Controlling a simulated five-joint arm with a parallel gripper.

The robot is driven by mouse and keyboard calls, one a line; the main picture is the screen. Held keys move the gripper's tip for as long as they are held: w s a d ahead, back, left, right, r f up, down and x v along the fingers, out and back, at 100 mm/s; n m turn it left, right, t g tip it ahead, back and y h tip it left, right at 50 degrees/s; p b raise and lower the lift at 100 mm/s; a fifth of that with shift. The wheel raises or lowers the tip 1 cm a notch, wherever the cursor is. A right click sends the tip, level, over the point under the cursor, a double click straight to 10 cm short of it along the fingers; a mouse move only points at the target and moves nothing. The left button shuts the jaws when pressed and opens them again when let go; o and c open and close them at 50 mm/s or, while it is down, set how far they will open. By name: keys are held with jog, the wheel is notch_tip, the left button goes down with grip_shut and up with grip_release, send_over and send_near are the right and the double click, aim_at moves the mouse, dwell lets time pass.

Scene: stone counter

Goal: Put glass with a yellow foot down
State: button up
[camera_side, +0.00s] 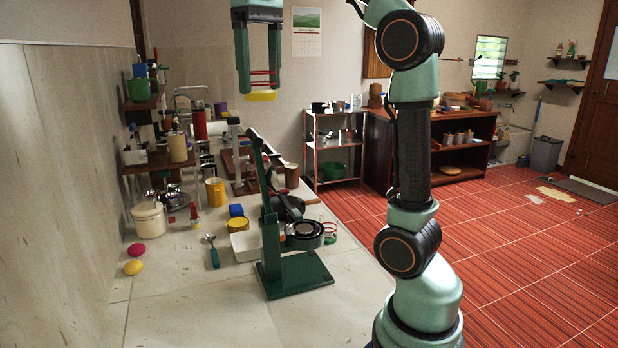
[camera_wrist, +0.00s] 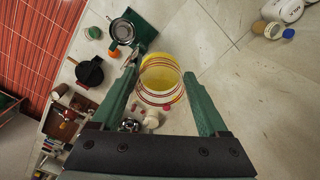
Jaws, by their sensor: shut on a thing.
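The glass with a yellow foot (camera_side: 262,84) is held high above the stone counter (camera_side: 185,305) in the side view, upright, with its yellow foot lowest. The glass is clear with red rings. My gripper (camera_side: 259,76) is shut on it, with one green finger on each side. In the wrist view the glass (camera_wrist: 161,84) sits between the two fingers, its yellow foot showing through it. Nothing touches the foot from below.
A green stand (camera_side: 296,275) with a round metal strainer stands on the counter. Nearby are a white tray (camera_side: 248,246), a spoon (camera_side: 213,255), a yellow can (camera_side: 215,192) and a cream pot (camera_side: 148,220). Pink and yellow rounded objects lie at left. The front counter is clear.

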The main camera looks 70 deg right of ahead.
jog(key=s+d+m, duration=0.6)
jog(key=s+d, duration=1.1)
jog(key=s, duration=0.1)
notch_tip(320, 180, down, 26)
jog(key=w, duration=0.1)
jog(key=shift+a+f, duration=0.1)
jog(key=shift+f, duration=0.1)
notch_tip(320, 180, down, 19)
jog(key=shift+f, duration=0.15)
jog(key=shift+f, duration=0.2)
jog(key=o, duration=1.5)
